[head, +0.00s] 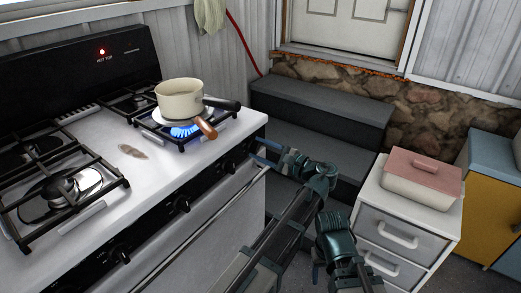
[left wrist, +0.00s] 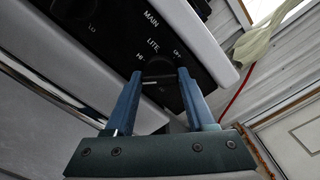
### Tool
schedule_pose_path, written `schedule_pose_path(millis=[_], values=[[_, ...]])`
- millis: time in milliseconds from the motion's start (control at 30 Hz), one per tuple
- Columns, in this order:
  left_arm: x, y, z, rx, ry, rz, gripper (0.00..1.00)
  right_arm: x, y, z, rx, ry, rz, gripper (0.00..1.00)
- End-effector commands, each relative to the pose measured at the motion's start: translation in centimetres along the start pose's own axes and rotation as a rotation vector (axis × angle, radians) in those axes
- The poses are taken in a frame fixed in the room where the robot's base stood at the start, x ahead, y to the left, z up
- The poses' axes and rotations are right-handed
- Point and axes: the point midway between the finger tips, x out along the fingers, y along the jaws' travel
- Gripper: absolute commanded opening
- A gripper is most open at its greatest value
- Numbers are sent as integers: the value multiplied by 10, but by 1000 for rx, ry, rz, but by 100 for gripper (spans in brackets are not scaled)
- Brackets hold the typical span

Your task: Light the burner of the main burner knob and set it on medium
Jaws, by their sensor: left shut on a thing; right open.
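The main burner knob (left wrist: 158,72) is dark and sits on the black panel under the printed words MAIN and LITE. My left gripper (left wrist: 160,82) is shut on it, with one blue finger on each side. In the head view my left gripper (head: 262,150) reaches the right end of the stove front and hides this knob. The knob's exact setting is hard to read. My right gripper (head: 336,238) is at the lower right, away from the stove, open; its fingertips are unclear.
The white stove (head: 125,160) has other knobs along its front and an oven handle (head: 215,222) below. Dark steps (head: 320,110) stand behind. A white drawer cabinet (head: 405,235) with a pink-lidded dish (head: 422,180) is close to my right gripper.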

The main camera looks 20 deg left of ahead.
Motion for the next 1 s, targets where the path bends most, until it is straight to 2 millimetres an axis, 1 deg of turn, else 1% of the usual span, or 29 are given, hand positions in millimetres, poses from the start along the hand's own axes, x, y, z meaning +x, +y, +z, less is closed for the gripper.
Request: schedule_pose_path(millis=[200,500,700,1000], values=[[0,0,0,-175,1,1,0,0,0,0,0,0,0,61],[0,1,0,-341,1,1,0,0,0,0,0,0,0,61],[0,1,0,-397,1,2,0,0,0,0,0,0,0,61],[0,1,0,-419,1,2,0,0,0,0,0,0,0,61]])
